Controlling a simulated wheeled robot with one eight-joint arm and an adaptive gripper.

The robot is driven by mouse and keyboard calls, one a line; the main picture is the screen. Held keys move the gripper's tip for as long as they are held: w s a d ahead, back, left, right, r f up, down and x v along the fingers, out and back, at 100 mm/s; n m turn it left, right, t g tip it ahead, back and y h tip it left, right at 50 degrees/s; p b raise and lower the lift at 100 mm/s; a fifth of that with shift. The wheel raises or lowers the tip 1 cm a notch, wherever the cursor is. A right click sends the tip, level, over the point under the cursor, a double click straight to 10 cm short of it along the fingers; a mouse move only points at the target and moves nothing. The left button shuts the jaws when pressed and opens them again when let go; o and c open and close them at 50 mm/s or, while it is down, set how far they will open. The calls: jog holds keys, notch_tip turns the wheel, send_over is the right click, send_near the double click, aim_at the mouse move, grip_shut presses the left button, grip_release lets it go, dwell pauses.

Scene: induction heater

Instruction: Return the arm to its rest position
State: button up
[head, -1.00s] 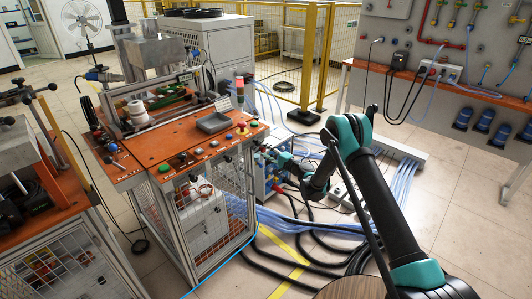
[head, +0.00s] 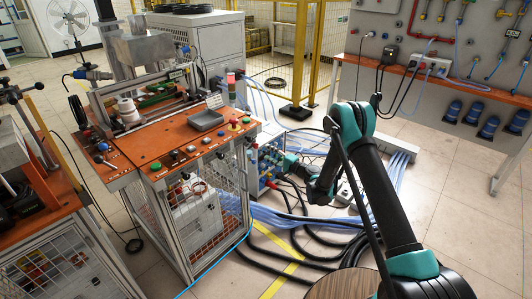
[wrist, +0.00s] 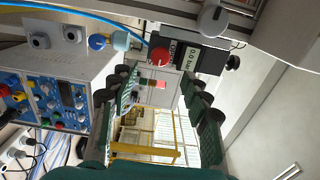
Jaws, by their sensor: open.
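My arm rises from the lower right of the head view and bends over at a teal elbow, with its forearm hanging down. My gripper points left, beside the front right side of the orange-topped heater bench (head: 180,145), below its top; its fingers are small and hard to make out there. In the wrist view my gripper (wrist: 155,105) has its two dark finger pads wide apart, with nothing between them. A blue-panelled box (head: 268,163) with knobs stands just beyond it; it also shows at the left of the wrist view (wrist: 45,100).
A pressure display (wrist: 192,57) and a red knob (wrist: 160,55) show near the fingers in the wrist view. Thick black cables (head: 300,240) and blue hoses (head: 335,218) lie on the floor. A wall bench (head: 460,85) stands at right. Floor between is partly clear.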

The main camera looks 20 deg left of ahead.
dwell(0.4)
jog(key=s+d+r+n+g+h, duration=0.1)
jog(key=s+d+r+n+h, duration=0.2)
jog(key=d+r, duration=0.65)
jog(key=s+d+r+n+h, duration=0.1)
jog(key=s+d+r+h, duration=0.4)
jog(key=d, duration=0.8)
jog(key=s+d+f+g+h, duration=0.1)
jog(key=s+d+h, duration=0.7)
jog(key=s+d, duration=2.1)
jog(key=shift+s+f+n+g+h, duration=0.3)
jog(key=shift+f+n+g, duration=0.1)
jog(key=shift+f, duration=0.2)
